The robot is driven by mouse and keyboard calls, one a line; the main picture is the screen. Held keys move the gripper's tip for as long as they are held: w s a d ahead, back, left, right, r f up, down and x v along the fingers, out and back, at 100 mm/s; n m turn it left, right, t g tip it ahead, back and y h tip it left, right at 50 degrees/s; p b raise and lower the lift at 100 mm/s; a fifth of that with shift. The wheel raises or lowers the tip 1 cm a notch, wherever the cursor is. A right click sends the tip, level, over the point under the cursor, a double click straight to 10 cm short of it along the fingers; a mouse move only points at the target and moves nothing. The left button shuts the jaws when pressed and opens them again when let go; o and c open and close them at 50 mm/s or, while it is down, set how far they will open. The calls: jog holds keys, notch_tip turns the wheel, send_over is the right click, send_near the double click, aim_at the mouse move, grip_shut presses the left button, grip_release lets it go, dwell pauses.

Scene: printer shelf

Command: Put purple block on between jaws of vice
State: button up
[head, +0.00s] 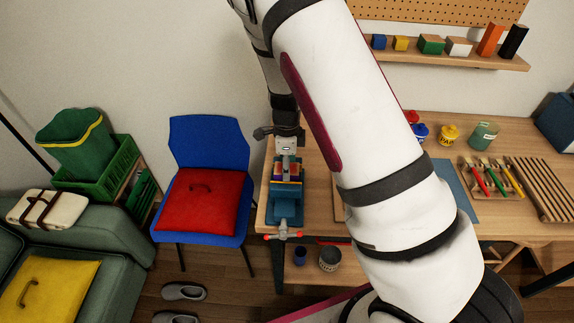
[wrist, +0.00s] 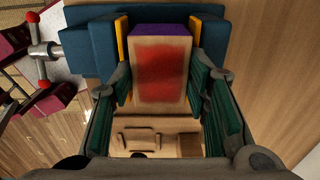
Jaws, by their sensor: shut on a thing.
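The purple block (wrist: 163,42) shows a purple end and a wood-coloured face with a red patch in the wrist view. My gripper (wrist: 160,88) is shut on its sides with green-padded fingers; it also shows above the vice in the head view (head: 287,148). The blue vice (head: 284,213) stands at the table's left end. In the wrist view its blue jaws (wrist: 90,42) with yellow liners stand on both sides of the block's purple end, so the block lies between them. I cannot tell whether the liners touch it or how deep it sits.
The vice's handle (head: 283,236) with red ends sticks out at the table's front. A blue chair (head: 208,140) with a red cushion stands left. My arm covers the table's middle. Jars (head: 449,134) and a wooden rack (head: 540,190) are right; a block shelf (head: 450,58) is above.

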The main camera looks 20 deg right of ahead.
jog(key=shift+f, duration=0.3)
jog(key=o, duration=1.3)
jog(key=shift+f, duration=0.2)
jog(key=shift+c, duration=0.2)
jog(key=shift+r, duration=0.15)
jog(key=s+a+r+n+t+y+b, duration=0.1)
jog(key=s+r+n, duration=0.2)
jog(key=r, duration=0.8)
jog(key=s+r+n+y, duration=0.1)
jog(key=s+r+n, duration=0.15)
jog(key=r, duration=0.85)
jog(key=s+r+n+t+h, duration=0.1)
jog(key=s+r+n+t, duration=0.1)
jog(key=s+r+n, duration=0.4)
jog(key=s+r+n+t+h, duration=0.1)
jog(key=s+r+n+t, duration=0.1)
jog(key=s+r+n, duration=0.4)
jog(key=s+d+n, duration=0.1)
jog(key=s+n, duration=0.4)
jog(key=s, duration=0.1)
jog(key=shift+s+r+t, duration=0.25)
jog(key=shift+s+t, duration=0.05)
jog(key=shift+s, duration=0.1)
